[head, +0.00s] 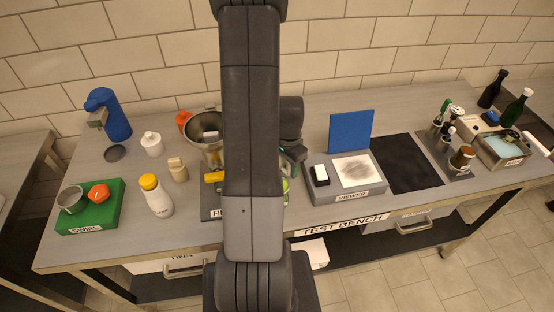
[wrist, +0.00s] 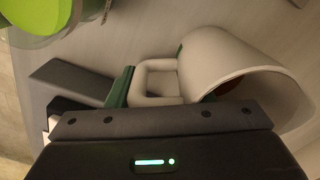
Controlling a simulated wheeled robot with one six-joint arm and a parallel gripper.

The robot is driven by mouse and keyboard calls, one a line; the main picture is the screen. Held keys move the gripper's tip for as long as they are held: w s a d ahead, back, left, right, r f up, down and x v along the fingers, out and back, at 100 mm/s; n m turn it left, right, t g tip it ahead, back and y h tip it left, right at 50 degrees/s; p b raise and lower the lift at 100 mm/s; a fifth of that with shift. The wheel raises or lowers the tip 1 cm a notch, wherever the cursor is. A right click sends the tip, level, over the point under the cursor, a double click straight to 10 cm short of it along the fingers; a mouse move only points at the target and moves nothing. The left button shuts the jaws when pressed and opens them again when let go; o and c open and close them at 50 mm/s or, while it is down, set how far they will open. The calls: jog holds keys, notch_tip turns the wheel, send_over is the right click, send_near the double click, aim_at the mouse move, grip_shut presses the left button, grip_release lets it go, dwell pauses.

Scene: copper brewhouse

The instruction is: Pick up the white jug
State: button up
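The white jug (wrist: 232,58) fills the right of the wrist view, its wide round body towards the right and its squared loop handle towards the left. My gripper (wrist: 155,85) is at the handle. One green-padded finger lies close against the handle's outer left side. The other finger is mostly hidden by the jug's body, with only bits of green showing. Whether the fingers press on the handle cannot be told. In the head view my arm hides the jug, and my gripper shows only in part.
A bright green object (wrist: 32,18) is near the gripper at the wrist view's upper left.

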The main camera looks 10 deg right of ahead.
jog(key=c, duration=0.6)
